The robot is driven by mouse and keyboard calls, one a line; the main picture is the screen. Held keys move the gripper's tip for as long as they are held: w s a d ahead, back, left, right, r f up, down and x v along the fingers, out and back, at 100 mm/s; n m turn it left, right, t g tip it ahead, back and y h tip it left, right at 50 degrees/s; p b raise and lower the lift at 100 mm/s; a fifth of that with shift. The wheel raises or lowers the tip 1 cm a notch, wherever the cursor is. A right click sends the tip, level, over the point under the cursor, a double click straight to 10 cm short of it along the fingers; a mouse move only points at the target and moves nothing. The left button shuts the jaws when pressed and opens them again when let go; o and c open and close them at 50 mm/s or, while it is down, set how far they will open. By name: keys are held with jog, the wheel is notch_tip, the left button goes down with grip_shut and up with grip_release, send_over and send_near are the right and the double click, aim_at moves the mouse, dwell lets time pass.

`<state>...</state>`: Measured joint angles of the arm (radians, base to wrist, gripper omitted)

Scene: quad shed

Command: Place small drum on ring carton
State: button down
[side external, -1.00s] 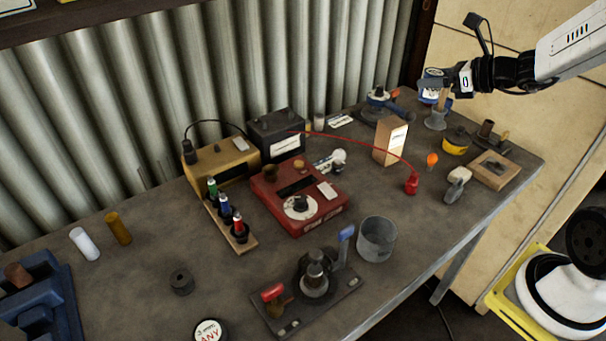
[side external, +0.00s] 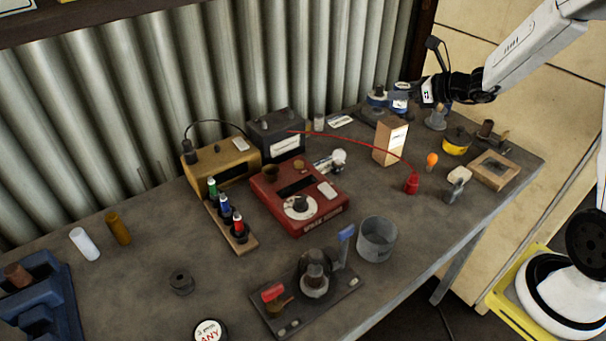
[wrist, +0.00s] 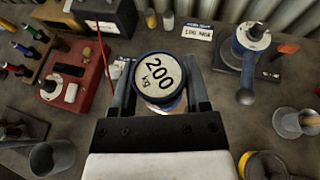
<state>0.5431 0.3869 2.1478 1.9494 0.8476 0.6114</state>
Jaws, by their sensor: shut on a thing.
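The drum is held upright in the air. A tan carton (side external: 388,142) with a white label stands upright on the bench, left of and below the drum in the side view. In the wrist view the drum and my gripper mostly hide what lies beneath.
A red lead (side external: 370,145) arches past the carton to a red plug (side external: 411,184). A yellow round item (side external: 456,141) and a metal funnel shape (side external: 436,120) stand right. Open bench lies in front of the carton.

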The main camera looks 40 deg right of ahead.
aim_at(397, 104)
jog(key=shift+w+f, duration=0.1)
jog(key=shift+w, duration=0.05)
jog(key=shift+w+f, duration=0.2)
jog(key=shift+f, duration=1.65)
jog(key=shift+f, duration=0.1)
jog(key=shift+c, duration=0.3)
grip_release()
jog(key=v, duration=1.2)
